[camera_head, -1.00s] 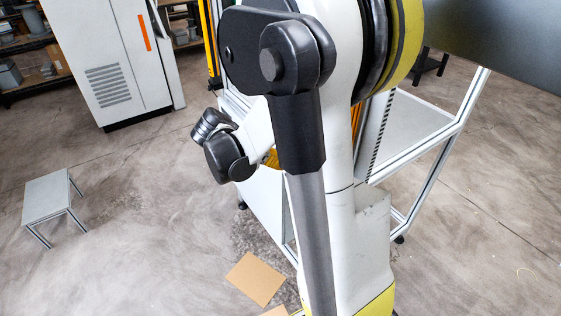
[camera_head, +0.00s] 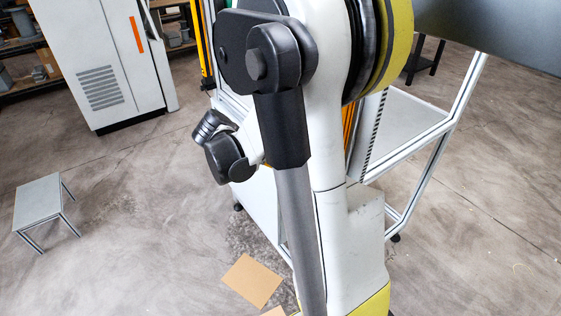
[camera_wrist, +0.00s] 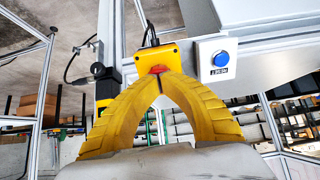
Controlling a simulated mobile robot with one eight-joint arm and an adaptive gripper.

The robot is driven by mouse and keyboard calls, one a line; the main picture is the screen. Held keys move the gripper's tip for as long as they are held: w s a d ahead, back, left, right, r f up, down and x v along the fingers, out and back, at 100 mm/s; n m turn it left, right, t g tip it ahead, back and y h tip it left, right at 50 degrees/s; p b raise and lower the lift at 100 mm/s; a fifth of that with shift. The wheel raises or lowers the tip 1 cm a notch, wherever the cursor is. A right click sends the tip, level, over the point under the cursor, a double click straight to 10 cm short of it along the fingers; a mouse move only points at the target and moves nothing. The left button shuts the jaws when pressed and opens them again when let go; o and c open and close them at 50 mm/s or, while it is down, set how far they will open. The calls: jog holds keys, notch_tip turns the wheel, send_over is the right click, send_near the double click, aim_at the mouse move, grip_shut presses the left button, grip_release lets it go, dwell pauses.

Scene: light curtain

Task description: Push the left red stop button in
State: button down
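In the wrist view, the red stop button (camera_wrist: 158,69) sits on the lower part of a yellow box (camera_wrist: 178,52) fixed to an aluminium frame. My gripper (camera_wrist: 160,78) has two curved yellow fingers, and their tips meet just below the button in the picture. The fingertips overlap the button's lower edge in view. I cannot tell whether they touch it. The gripper holds nothing. The head view shows my arm, with the gripper and the button hidden. Only one red button shows.
A white box with a blue button (camera_wrist: 221,58) is right of the yellow box. A black cabled device (camera_wrist: 106,82) is close on the left. In the head view, a small stool (camera_head: 38,204), a white cabinet (camera_head: 98,62) and cardboard (camera_head: 252,280) stand apart on the floor.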

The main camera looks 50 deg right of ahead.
jog(key=p+v, duration=0.3)
jog(key=v, duration=0.4)
dwell(0.8)
